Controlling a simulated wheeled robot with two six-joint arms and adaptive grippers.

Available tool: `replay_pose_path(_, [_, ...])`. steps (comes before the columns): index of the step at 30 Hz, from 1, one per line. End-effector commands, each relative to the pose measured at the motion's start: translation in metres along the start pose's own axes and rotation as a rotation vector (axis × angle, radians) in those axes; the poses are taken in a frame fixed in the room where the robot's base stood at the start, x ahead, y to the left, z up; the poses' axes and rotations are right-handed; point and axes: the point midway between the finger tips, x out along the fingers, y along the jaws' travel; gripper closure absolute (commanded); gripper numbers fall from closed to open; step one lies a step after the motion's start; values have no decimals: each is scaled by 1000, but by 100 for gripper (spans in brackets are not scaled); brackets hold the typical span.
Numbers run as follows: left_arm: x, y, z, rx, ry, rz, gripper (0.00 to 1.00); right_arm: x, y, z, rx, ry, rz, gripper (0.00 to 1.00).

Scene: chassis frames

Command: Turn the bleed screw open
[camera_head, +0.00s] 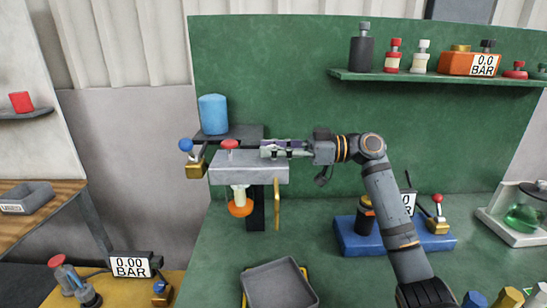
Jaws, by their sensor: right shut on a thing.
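My right gripper (276,149) reaches in from the right, level, with its fingers pointing left over the right end of the grey block (245,174). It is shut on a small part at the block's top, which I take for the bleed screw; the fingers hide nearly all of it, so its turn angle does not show. A red knob (229,144) stands upright on the block, just left of the fingertips and apart from them. A white fitting with an orange base (240,205) hangs under the block, with a brass lever (277,204) beside it. My left gripper is out of view.
A blue cylinder (213,114) stands on a dark ledge behind the block. A blue-knobbed brass valve (192,160) is at its left. An empty grey tray (278,285) lies below. A blue base (350,238) with a gauge stands right, behind my forearm. A shelf (440,79) holds several fittings.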

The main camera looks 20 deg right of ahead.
Motion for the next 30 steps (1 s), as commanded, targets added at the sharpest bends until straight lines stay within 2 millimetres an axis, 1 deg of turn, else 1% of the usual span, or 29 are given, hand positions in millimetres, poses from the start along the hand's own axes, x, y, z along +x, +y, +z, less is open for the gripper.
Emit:
replay_pose_path(9, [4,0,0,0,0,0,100,0,0,1,1,-1,-93,100])
replay_pose_path(23, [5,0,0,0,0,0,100,0,0,1,1,-3,-105,100])
replay_pose_path(24, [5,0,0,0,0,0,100,0,0,1,1,-3,-105,71])
replay_pose_path(29, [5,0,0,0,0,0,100,0,0,1,1,-2,-104,50])
replay_pose_path(30, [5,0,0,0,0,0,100,0,0,1,1,-2,-104,50])
